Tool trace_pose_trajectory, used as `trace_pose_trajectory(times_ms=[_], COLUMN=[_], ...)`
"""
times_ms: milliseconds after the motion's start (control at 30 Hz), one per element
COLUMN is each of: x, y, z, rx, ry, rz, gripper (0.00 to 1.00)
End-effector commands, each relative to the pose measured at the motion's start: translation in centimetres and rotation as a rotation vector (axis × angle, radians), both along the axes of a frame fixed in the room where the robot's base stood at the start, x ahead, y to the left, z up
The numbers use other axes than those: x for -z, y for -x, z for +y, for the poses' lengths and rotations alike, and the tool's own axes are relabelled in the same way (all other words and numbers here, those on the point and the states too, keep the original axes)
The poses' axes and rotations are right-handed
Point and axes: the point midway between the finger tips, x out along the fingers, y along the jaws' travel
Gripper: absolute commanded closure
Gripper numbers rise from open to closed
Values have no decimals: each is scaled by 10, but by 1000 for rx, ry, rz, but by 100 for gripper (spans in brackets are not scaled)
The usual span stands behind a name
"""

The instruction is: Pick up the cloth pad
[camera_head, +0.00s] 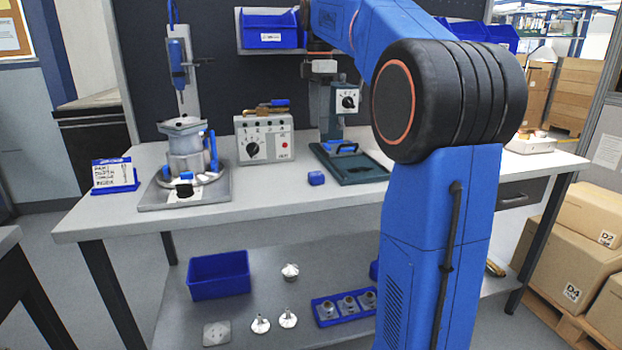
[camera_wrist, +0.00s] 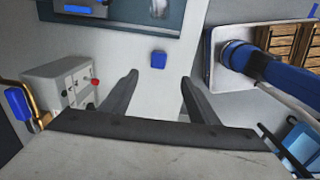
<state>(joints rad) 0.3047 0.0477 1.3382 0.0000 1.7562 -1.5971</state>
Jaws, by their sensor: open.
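A small blue block-like piece (camera_head: 316,178), which looks like the cloth pad, lies on the grey workbench top (camera_head: 290,202), in front of the green-based fixture. A small blue piece, apparently the same one, shows in the wrist view (camera_wrist: 158,60), just beyond the gap between my fingertips. My gripper (camera_wrist: 159,77) is open, its two dark fingers apart with nothing between them. It looks down on the bench; its height above the pad is hard to judge. I cannot make out my gripper clearly in the head view.
A grey control box (camera_head: 264,138) stands left of the pad, and the green-based fixture (camera_head: 350,163) behind it. A metal housing (camera_head: 186,155) on a plate and a sign (camera_head: 115,175) stand at left. The bench front is clear. A blue bin (camera_head: 219,275) sits on the lower shelf.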

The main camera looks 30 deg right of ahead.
Motion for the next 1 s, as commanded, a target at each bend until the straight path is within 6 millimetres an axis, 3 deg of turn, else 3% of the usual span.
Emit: trace_pose_trajectory(times_ms=[500,833,1000], x=[88,111,135], y=[0,-1,-5], z=[1,2,5], rx=[1,1,1], ry=[0,0,-1], rz=[1,1,2], gripper=[45,45,45])
